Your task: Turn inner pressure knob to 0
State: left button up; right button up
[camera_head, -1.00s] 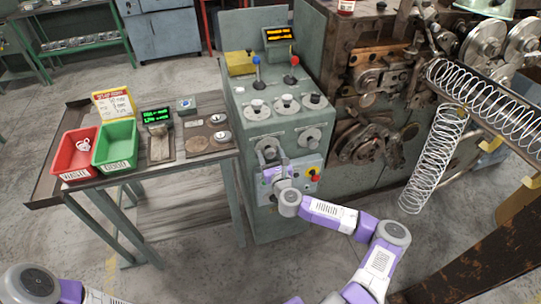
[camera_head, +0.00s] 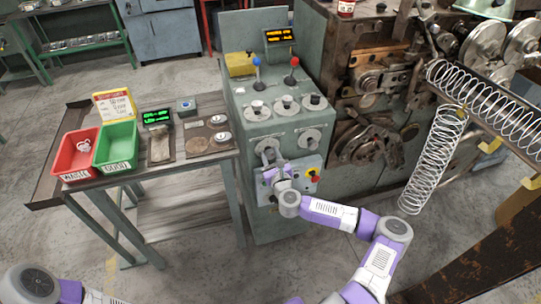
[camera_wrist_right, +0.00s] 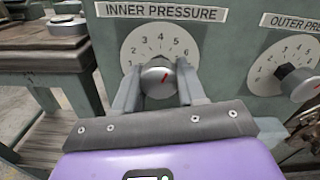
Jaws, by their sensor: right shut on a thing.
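My right gripper (camera_wrist_right: 158,92) is shut on this knob, one finger on each side. In the head view the right gripper (camera_head: 273,162) is at the front of the green cabinet, partly covering the inner pressure dial (camera_head: 266,145). My left gripper is out of view.
The outer pressure knob (camera_wrist_right: 300,82) is close on the right. Below the dials is a panel with a red and yellow switch (camera_head: 313,175). Further knobs (camera_head: 286,102) and two levers are on the cabinet top. A table with a red bin (camera_head: 77,176) and green bin (camera_head: 117,167) stands left.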

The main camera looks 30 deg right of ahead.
jog(key=n, duration=0.4)
jog(key=shift+n+p, duration=0.3)
jog(key=shift+p, duration=0.1)
jog(key=n, duration=0.3)
jog(key=shift+d+n, duration=0.1)
jog(key=shift+n, duration=0.3)
jog(key=n, duration=0.3)
jog(key=shift+n+p, duration=0.3)
jog(key=shift+p, duration=0.05)
jog(key=n, duration=0.3)
jog(key=shift+r+n, duration=0.1)
jog(key=shift+n, duration=0.2)
jog(key=n+b, duration=0.1)
jog(key=n, duration=0.1)
jog(key=shift+n, duration=0.3)
jog(key=n+b, duration=0.1)
jog(key=n, duration=0.1)
jog(key=shift+n, duration=0.4)
jog(key=n+b, duration=0.3)
jog(key=n, duration=0.1)
jog(key=shift+r+n+b, duration=0.15)
jog(key=shift+n+b, duration=0.9)
jog(key=shift+n, duration=0.45)
